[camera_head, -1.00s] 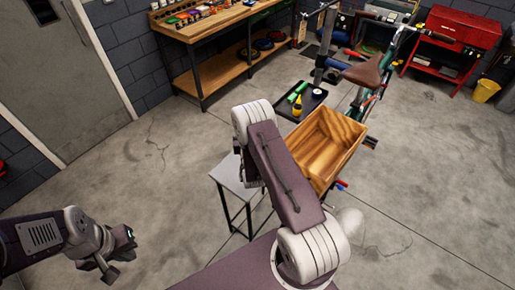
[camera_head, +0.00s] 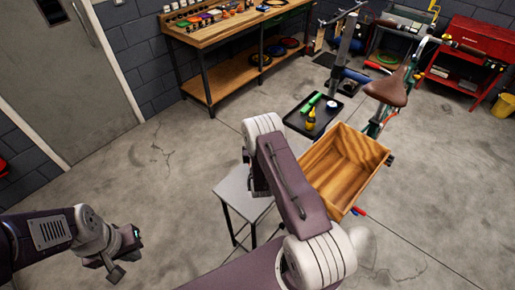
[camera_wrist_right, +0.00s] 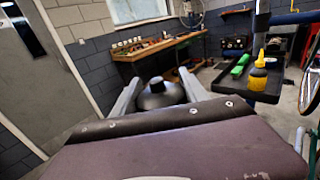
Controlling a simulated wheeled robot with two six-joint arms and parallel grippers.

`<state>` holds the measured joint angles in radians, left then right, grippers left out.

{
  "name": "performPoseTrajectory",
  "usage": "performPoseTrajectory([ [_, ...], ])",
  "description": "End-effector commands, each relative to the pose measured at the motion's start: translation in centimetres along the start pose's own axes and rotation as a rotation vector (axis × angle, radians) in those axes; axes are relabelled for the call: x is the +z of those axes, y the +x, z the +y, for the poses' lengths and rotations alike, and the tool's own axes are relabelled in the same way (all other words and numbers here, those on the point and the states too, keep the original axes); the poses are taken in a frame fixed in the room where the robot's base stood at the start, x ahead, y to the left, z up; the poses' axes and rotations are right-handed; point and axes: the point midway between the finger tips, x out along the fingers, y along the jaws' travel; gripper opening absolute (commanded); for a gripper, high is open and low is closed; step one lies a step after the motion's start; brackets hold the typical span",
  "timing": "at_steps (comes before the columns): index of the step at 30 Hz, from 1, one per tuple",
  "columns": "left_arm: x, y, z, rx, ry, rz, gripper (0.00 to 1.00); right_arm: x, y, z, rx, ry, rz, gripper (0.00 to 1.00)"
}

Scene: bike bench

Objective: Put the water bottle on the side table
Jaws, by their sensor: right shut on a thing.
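In the right wrist view, my right gripper (camera_wrist_right: 160,92) is shut on a dark, rounded thing with a black cap, which looks like the water bottle (camera_wrist_right: 158,101). Only its top shows between the fingers. In the head view my right forearm hides this gripper and the bottle. The side table (camera_head: 236,191), small with a grey top and dark legs, stands left of the crate, partly behind my right arm. My left gripper (camera_head: 126,258) is at lower left in the head view, open and empty, well away from the table.
A wooden crate (camera_head: 342,168) is right of the side table. Behind it, a black tray (camera_head: 330,118) holds a yellow bottle (camera_head: 311,119) and a green item. A wooden workbench (camera_head: 235,30) stands at the back. A bike (camera_head: 390,88) is at right. The floor at left is clear.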

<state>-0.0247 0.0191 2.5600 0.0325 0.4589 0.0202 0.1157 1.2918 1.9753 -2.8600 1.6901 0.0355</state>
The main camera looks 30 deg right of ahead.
Motion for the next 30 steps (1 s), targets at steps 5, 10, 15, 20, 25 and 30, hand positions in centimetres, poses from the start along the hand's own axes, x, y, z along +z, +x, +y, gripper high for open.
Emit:
performPoseTrajectory([
  [5,0.0,-0.2,0.0,0.000,0.000,0.000,0.00,-1.1,0.0,0.0,0.000,0.000,-0.002,0.00],
  [10,0.0,-0.4,0.0,0.000,0.000,0.000,0.00,-3.7,0.0,0.0,0.000,0.000,-0.004,0.00],
  [15,0.0,-0.3,0.0,0.000,0.000,0.000,0.00,-4.2,0.1,0.0,0.000,0.001,-0.006,0.00],
  [20,0.0,-0.2,0.0,0.000,0.000,0.000,0.00,-4.3,0.1,0.0,0.000,0.001,-0.005,0.00],
  [25,0.0,-0.1,0.0,0.000,0.000,0.000,0.00,-4.5,0.0,0.0,0.000,0.000,-0.002,0.73],
  [30,0.0,-0.1,0.0,0.000,0.000,0.000,0.00,-4.5,0.0,0.0,0.000,0.000,-0.002,0.73],
])
